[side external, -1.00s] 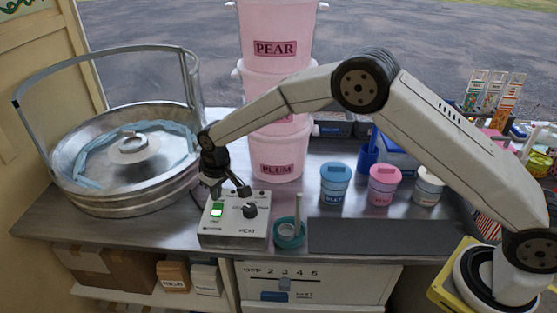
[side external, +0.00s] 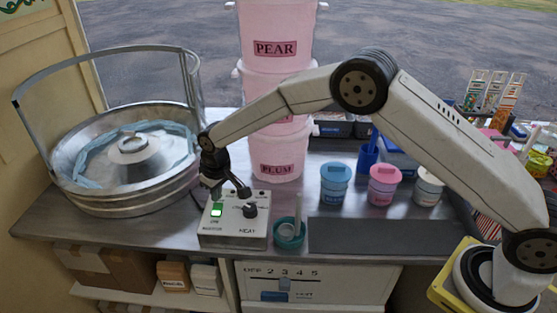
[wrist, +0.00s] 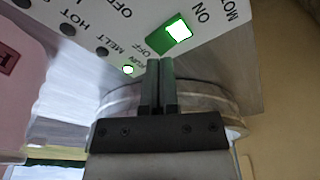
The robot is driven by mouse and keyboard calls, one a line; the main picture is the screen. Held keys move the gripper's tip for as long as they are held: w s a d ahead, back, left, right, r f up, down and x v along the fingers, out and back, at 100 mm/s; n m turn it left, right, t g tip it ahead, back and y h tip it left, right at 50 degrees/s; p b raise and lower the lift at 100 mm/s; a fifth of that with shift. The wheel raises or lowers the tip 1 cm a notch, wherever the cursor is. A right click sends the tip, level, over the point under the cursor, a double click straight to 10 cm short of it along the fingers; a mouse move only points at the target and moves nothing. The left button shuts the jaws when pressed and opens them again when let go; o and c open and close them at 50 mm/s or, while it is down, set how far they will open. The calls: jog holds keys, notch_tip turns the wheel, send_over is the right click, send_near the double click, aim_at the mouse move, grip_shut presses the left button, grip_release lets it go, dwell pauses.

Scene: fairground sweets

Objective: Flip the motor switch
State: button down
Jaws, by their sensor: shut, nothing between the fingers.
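The motor switch is a green rocker with a bright lit part (wrist: 172,36) on the pale control box (wrist: 75,75). In the wrist view its lit part lies toward the ON label and its darker green part toward the OFF label. In the side view the switch (side external: 216,210) glows green at the left of the box (side external: 233,237). My gripper (wrist: 161,62) is shut and empty, its fingertips beside the OFF label, just short of the switch's darker end. In the side view it (side external: 214,191) is just above the switch; contact cannot be told.
A dark knob (side external: 250,210) and another dark control (side external: 244,192) stand on the box right of the switch. A metal floss pan (side external: 120,197) is at left, a teal cup (side external: 289,240) at right. Pink tubs (side external: 275,150) are stacked behind.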

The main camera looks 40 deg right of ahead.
aim_at(222, 205)
jog(key=shift+f, duration=1.05)
dwell(0.9)
jog(key=shift+r, duration=3.55)
jog(key=shift+s+d+r, duration=0.15)
jog(key=shift+s+d, duration=0.05)
jog(key=shift+d, duration=0.2)
jog(key=s+d+r+m, duration=0.1)
jog(key=s+d, duration=0.7)
jog(key=s, duration=0.6)
jog(key=s+d+r+m, duration=0.2)
jog(key=s+d, duration=0.7)
jog(key=s, duration=0.5)
jog(key=shift+d+t, duration=0.3)
jog(key=shift+t, duration=0.1)
